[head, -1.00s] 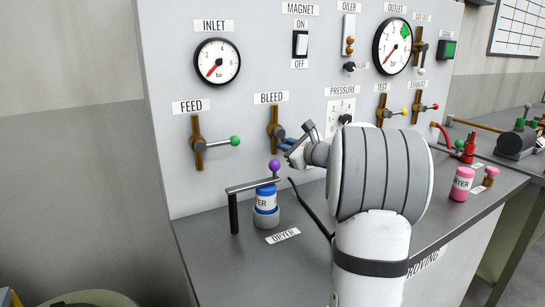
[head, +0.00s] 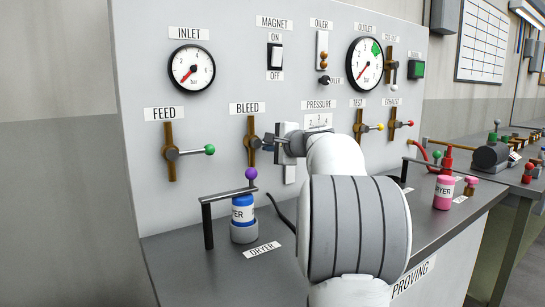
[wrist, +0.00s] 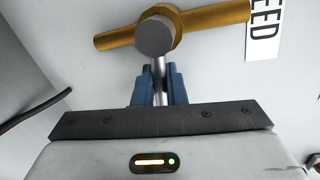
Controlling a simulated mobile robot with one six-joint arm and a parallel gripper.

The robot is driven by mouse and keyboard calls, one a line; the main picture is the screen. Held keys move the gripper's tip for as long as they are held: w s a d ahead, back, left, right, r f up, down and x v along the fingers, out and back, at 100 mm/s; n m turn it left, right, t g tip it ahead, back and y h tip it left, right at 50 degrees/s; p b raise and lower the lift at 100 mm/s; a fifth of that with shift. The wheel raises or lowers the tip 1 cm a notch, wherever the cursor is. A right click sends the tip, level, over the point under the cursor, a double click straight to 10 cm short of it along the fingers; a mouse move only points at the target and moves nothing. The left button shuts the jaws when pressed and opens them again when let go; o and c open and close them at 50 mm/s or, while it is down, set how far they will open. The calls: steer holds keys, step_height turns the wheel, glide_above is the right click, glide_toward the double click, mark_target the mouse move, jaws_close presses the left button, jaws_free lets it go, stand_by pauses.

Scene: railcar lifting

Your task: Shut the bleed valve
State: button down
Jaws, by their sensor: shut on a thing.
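The bleed valve (head: 253,143) is a brass vertical pipe piece with a grey hub, under the BLEED label (head: 248,108) on the grey panel. In the wrist view its hub (wrist: 155,37) and brass pipe (wrist: 215,20) show at the top, with the label partly cut off at the right. Its silver lever (wrist: 158,72) runs from the hub down between my blue fingers, about square to the pipe. My gripper (head: 268,143) is shut on this lever, to the right of the hub in the head view. The lever's outer end is hidden.
The feed valve (head: 171,152) with a green-knobbed lever is to the left. Test (head: 358,127) and exhaust (head: 391,124) valves are to the right.

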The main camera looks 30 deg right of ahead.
steer(key=shift+r+n+h+b, duration=0.35)
steer(key=shift+n+b, duration=0.3)
steer(key=shift+n, duration=0.15)
steer(key=shift+r, duration=0.1)
steer(key=c, duration=1.6)
jaws_free()
steer(key=shift+o, duration=0.2)
steer(key=shift+s, duration=0.1)
steer(key=s+r, duration=0.1)
steer(key=s, duration=0.6)
steer(key=shift+s+r, duration=0.25)
steer(key=shift+d, duration=0.15)
